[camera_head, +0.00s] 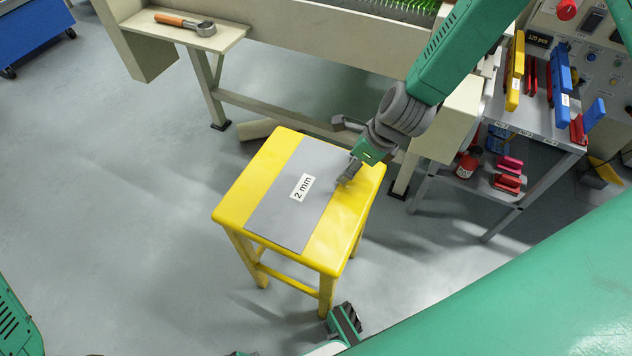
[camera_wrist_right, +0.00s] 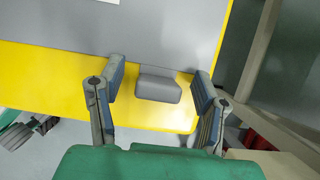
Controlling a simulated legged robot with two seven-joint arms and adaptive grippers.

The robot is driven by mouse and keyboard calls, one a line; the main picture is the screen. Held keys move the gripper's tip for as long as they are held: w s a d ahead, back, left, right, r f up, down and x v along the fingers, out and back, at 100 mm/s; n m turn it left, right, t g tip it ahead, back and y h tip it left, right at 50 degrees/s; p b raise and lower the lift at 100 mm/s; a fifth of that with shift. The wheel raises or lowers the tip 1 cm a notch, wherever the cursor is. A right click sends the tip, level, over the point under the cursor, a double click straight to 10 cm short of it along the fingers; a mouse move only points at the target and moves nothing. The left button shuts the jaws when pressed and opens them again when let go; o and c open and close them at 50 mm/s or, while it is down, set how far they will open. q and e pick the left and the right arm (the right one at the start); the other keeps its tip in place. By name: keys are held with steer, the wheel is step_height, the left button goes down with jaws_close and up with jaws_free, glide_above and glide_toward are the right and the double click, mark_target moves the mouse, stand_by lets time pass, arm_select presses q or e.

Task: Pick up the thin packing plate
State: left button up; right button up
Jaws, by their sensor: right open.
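The thin packing plate (camera_head: 290,214) is a flat grey sheet labelled "2 mm". It lies on a yellow stool (camera_head: 235,205), with yellow showing along its sides. My right gripper (camera_head: 344,181) is low over the stool at the plate's right edge. In the right wrist view, its open fingers (camera_wrist_right: 159,78) stand on either side of a small grey block-like tab (camera_wrist_right: 158,86) at the edge of the plate (camera_wrist_right: 170,28). I cannot tell whether they touch it.
A beige bench (camera_head: 300,30) stands behind the stool, with a wooden-handled tool (camera_head: 185,23) on its side shelf. A grey rack (camera_head: 530,120) with coloured parts stands at the right. The floor (camera_head: 120,200) left of the stool is clear.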

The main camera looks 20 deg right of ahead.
jaws_close()
step_height(320, 180, up, 10)
steer(key=p, duration=0.4)
